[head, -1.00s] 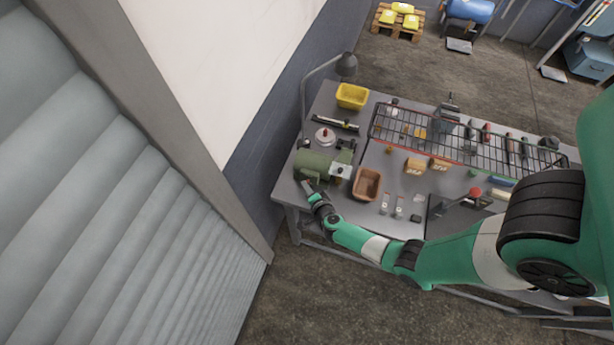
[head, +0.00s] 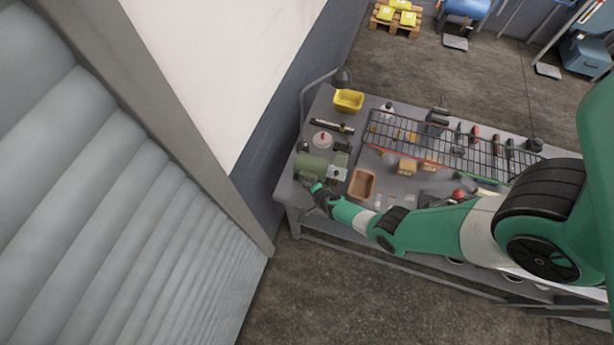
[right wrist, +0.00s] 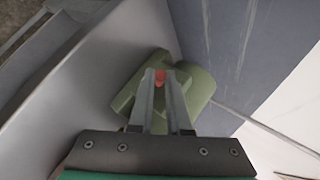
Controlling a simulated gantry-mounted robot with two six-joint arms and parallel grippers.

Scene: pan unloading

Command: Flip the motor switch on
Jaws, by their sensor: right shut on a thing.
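A green motor (head: 313,165) with a grey box on its right sits at the left end of the workbench (head: 289,190). In the right wrist view the motor (right wrist: 196,88) is a pale green body beyond my fingertips. A small red switch (right wrist: 160,78) shows on it, right between the tips. My right gripper (head: 314,187) is at the motor's near side; in the right wrist view its fingers (right wrist: 160,84) are shut on the red switch. The switch's on or off position cannot be read. My left gripper is not in view.
A brown tray (head: 362,185) stands right of the motor. A round white item with a red top (head: 322,140) and a yellow bin (head: 348,100) are behind it. The wall is close on the left.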

